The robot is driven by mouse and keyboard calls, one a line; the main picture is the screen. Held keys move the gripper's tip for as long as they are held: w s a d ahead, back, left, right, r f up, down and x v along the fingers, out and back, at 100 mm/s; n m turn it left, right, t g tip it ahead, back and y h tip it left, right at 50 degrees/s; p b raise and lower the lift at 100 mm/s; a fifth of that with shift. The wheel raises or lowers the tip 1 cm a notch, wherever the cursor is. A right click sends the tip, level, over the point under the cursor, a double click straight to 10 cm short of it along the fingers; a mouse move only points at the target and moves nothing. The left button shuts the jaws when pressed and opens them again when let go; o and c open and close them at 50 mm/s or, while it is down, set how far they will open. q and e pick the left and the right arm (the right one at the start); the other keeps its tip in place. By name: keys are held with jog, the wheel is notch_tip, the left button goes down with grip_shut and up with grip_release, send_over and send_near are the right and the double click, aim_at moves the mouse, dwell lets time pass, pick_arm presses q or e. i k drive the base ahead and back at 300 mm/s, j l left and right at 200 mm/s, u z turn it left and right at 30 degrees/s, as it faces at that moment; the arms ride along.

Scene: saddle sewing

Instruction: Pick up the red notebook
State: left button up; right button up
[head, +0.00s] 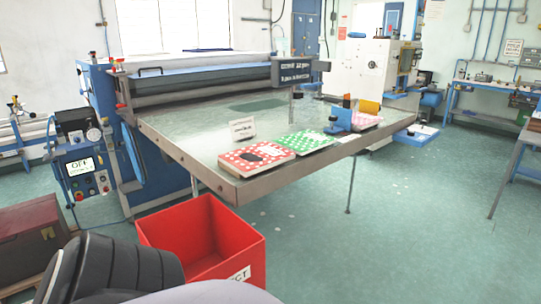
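The red notebook (257,157) has white polka dots and a dark patch on its cover. It lies flat near the front left edge of the metal table (205,140). A green polka-dot notebook (304,143) lies just to its right. A pinkish notebook (367,121) lies farther right, partly hidden by a blue object (342,119). Neither of my grippers shows in the head view.
A red open bin (205,240) stands on the floor in front of the table, below the red notebook. A small white sign (242,128) stands behind the notebooks. A blue machine with a long roller (200,85) runs along the table's back.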

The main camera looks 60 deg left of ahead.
aim_at(249, 161)
jog(key=i+u, duration=0.4)
jog(key=i+l+u, duration=0.15)
jog(key=i+u, duration=0.2)
jog(key=i, duration=0.15)
jog(key=i+u, duration=0.2)
jog(key=u, duration=0.15)
jog(key=i+l+u, duration=0.15)
jog(key=u, duration=0.15)
jog(key=i+l+u, duration=0.15)
jog(key=u, duration=0.2)
jog(key=i+l+u, duration=0.15)
jog(key=u, duration=0.3)
jog(key=i+l+u, duration=0.25)
jog(key=u, duration=0.2)
jog(key=i+l+u, duration=0.2)
jog(key=u, duration=0.25)
jog(key=i+l+u, duration=0.1)
jog(key=l+u, duration=0.35)
